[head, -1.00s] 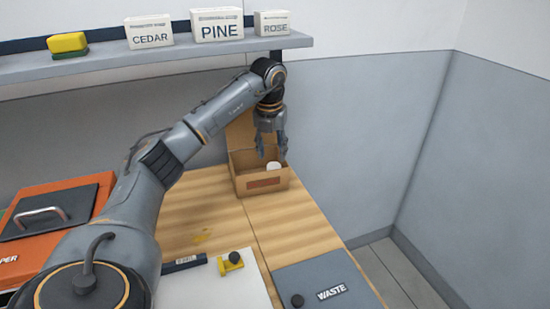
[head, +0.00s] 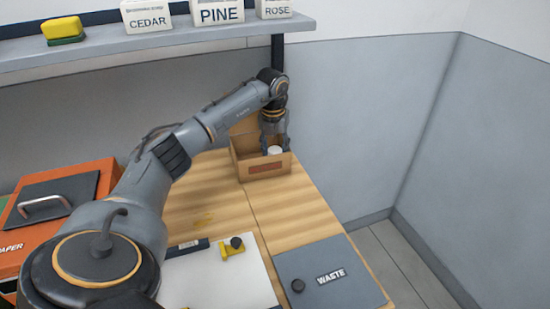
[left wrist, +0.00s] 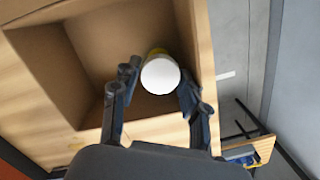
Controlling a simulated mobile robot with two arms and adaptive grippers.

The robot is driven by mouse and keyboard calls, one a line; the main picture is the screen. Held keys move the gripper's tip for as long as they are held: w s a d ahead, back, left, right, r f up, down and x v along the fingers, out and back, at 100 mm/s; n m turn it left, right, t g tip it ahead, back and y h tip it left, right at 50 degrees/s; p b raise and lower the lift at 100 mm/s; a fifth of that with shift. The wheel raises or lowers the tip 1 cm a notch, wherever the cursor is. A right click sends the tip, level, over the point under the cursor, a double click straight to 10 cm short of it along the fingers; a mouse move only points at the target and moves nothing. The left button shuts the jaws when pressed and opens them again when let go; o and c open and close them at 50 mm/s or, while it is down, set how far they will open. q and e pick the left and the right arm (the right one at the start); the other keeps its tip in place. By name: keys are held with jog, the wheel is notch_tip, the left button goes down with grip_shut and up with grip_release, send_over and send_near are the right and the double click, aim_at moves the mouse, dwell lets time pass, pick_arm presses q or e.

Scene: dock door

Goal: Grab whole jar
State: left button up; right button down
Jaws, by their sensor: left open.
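The jar (left wrist: 160,75) has a round white lid and a yellowish part showing behind it. It stands in a cardboard box (head: 266,168), near the box's front right in the head view, where only its white top (head: 275,150) shows. My left gripper (head: 275,146) reaches down into the box from above. In the left wrist view the left gripper (left wrist: 155,82) is open, with one finger on each side of the jar's lid. I cannot tell whether the fingers touch it. The jar's lower body is hidden. My right gripper is not in view.
The box stands on a wooden bench (head: 305,215) near the wall. Above is a shelf (head: 150,45) with cartons marked CEDAR, PINE and ROSE and a yellow-green sponge (head: 63,31). A grey WASTE lid (head: 325,275), a white board (head: 215,280) and an orange PAPER bin (head: 95,180) are nearer.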

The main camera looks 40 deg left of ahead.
pick_arm(q)
jog(key=shift+c, duration=0.6)
grip_shut()
jog(key=shift+r, duration=0.15)
